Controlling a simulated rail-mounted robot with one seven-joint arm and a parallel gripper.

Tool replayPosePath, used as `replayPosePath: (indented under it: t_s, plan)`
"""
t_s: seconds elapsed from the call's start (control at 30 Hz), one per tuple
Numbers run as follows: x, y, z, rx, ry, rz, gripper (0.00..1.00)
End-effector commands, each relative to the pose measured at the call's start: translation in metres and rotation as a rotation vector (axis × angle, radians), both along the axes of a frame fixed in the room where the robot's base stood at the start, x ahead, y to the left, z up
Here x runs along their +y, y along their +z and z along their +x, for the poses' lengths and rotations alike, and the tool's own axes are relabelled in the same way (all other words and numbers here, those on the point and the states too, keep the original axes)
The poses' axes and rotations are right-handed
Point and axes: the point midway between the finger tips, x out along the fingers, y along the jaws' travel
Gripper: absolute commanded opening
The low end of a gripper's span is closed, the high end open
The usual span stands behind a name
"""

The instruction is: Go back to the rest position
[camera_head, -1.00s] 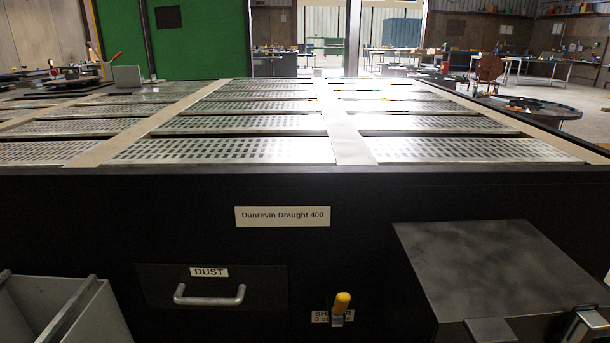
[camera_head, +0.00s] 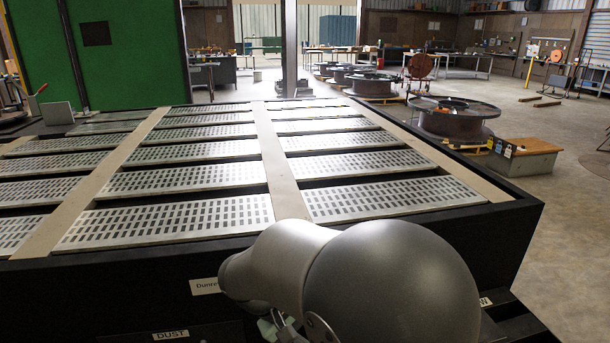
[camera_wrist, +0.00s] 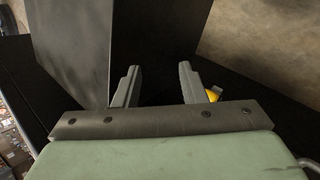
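My gripper (camera_wrist: 158,70) shows in the wrist view with its two fingers apart and nothing visible between them. A dark grey flat-sided body (camera_wrist: 110,40) lies just beyond the fingers; I cannot tell whether they touch it. A small yellow part (camera_wrist: 212,94), perhaps a lever knob, shows partly behind the right finger.
Slotted metal panels (camera_head: 180,176) top the table. A DUST label (camera_head: 171,334) shows at the bottom edge. A large reel (camera_head: 452,118) and a box with tags (camera_head: 524,160) stand on the floor to the right. Open floor (camera_head: 570,220) lies right of the table.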

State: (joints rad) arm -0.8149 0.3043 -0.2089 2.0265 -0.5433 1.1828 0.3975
Motion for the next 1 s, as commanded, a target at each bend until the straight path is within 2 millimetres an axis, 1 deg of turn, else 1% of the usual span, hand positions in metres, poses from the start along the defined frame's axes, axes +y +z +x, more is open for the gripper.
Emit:
replayPosePath:
  t_s: [0.03, 0.07, 0.1, 0.17, 0.2, 0.3, 0.4, 0.5, 0.6, 1.0]
  plan:
    - [-0.028, 0.039, -0.014, 0.024, -0.067, 0.079, 0.38]
    - [-0.04, 0.049, -0.022, 0.037, -0.098, 0.122, 0.38]
    - [-0.054, 0.064, -0.034, 0.049, -0.139, 0.182, 0.38]
    - [-0.076, 0.088, -0.054, 0.057, -0.202, 0.276, 0.38]
    - [-0.089, 0.105, -0.069, 0.054, -0.246, 0.339, 0.38]
    - [-0.11, 0.136, -0.103, 0.023, -0.333, 0.477, 0.38]
    - [-0.121, 0.155, -0.128, -0.021, -0.397, 0.572, 0.38]
    - [-0.126, 0.164, -0.143, -0.058, -0.436, 0.626, 0.38]
    - [-0.127, 0.166, -0.15, -0.079, -0.454, 0.652, 0.38]
    - [-0.127, 0.166, -0.15, -0.08, -0.455, 0.654, 0.38]
